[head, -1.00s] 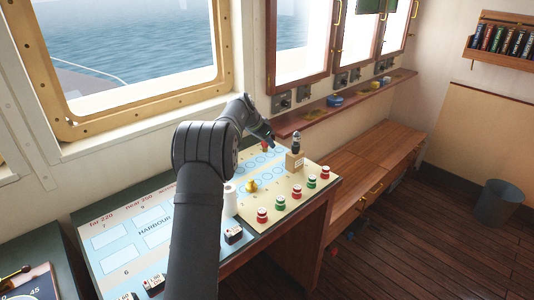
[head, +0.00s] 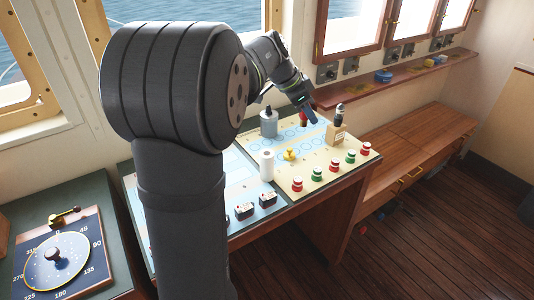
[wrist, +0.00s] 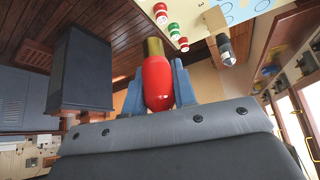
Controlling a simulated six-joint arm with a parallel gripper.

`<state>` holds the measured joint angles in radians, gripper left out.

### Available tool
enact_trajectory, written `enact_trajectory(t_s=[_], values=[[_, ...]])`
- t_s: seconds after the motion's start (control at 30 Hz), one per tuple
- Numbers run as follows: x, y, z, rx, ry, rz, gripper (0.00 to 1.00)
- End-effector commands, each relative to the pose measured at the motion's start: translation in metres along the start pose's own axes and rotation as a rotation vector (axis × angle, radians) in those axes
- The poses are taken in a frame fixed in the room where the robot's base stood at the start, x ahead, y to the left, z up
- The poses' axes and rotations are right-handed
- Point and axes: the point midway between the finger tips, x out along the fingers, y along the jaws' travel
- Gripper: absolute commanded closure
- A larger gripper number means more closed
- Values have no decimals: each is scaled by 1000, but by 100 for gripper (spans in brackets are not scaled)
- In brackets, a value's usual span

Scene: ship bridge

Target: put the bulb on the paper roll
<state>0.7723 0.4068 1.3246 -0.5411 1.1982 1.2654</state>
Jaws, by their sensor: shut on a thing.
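The bulb is red with a brass-coloured base. In the wrist view the bulb (wrist: 157,82) sits between the two blue fingers of my gripper (wrist: 154,88), which is shut on it, with the brass end pointing away from the wrist. In the head view my gripper (head: 311,113) is over the far part of the console, and a little of the red bulb shows beside its fingers. The white paper roll (head: 267,166) stands upright on the console, nearer the camera and left of my gripper. The roll is not visible in the wrist view.
A grey canister (head: 268,123) stands behind the roll. A small yellow object (head: 290,155) is right of the roll. A wooden block holding a dark-tipped item (head: 336,133) stands right of my gripper. Red and green buttons (head: 331,166) line the front, and black-and-white switches (head: 245,211) sit left.

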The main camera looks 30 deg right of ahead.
Motion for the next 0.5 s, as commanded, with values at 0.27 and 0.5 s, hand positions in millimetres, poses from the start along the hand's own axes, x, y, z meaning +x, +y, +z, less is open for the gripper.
enact_trajectory(t_s=[0.27,0.5], values=[[-21,58,17,64,9,40,96],[-21,56,34,74,9,49,96]])
